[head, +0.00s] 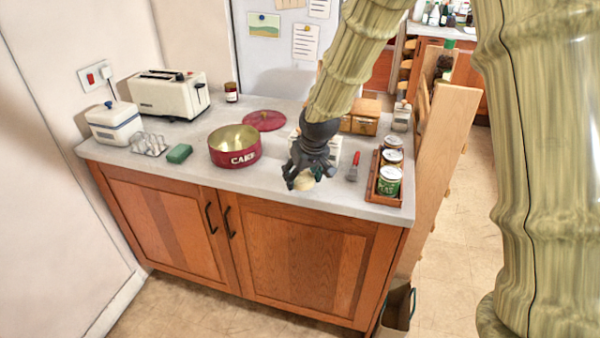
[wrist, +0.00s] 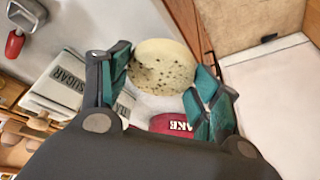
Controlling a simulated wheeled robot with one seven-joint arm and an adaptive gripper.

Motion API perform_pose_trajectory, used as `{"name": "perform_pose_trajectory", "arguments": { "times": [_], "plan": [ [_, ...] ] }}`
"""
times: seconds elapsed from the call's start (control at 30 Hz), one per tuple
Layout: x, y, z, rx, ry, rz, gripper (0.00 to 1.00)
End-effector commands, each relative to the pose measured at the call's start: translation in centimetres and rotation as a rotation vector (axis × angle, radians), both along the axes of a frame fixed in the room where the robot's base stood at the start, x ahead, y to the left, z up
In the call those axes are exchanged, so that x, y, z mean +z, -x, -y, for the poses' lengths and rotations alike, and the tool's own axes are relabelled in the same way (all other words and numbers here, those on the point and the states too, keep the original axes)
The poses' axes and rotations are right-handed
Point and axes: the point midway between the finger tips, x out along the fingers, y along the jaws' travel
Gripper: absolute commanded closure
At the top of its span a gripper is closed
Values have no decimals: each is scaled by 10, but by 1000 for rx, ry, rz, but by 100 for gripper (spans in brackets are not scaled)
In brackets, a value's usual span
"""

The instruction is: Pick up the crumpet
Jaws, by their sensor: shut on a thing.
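The crumpet (wrist: 163,66) is a pale round disc with dark specks on its face. It sits between the two teal fingertips of my gripper (wrist: 165,85) in the wrist view. In the head view my gripper (head: 305,174) is over the front part of the counter, right of the cake tin, and a pale bit of the crumpet (head: 304,182) shows under the fingers. My gripper is shut on the crumpet. The fingers hide much of it in the head view, and I cannot tell exactly how high it is above the counter.
An open red cake tin (head: 235,157) stands left of my gripper, its lid (head: 264,121) behind. A red-handled tool (head: 353,167) and a tray of several tins (head: 372,187) are to the right. A green sponge (head: 179,153), an egg rack (head: 149,144) and a toaster (head: 165,98) are at left.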

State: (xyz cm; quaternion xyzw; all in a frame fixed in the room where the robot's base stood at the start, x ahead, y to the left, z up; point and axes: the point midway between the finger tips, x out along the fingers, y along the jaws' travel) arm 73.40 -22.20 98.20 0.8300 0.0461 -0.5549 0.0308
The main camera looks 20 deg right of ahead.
Motion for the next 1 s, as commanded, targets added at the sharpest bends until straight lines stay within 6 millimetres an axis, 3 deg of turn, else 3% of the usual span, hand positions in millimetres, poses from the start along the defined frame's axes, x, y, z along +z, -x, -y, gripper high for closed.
{"name": "perform_pose_trajectory", "arguments": {
  "times": [0.3,0.53,0.77,1.0],
  "plan": [
    [5,68,-9,1,0,2,60],
    [9,98,-13,0,0,0,60],
    [14,104,-16,0,0,1,60],
    [29,81,-25,0,0,0,60]
  ]
}}
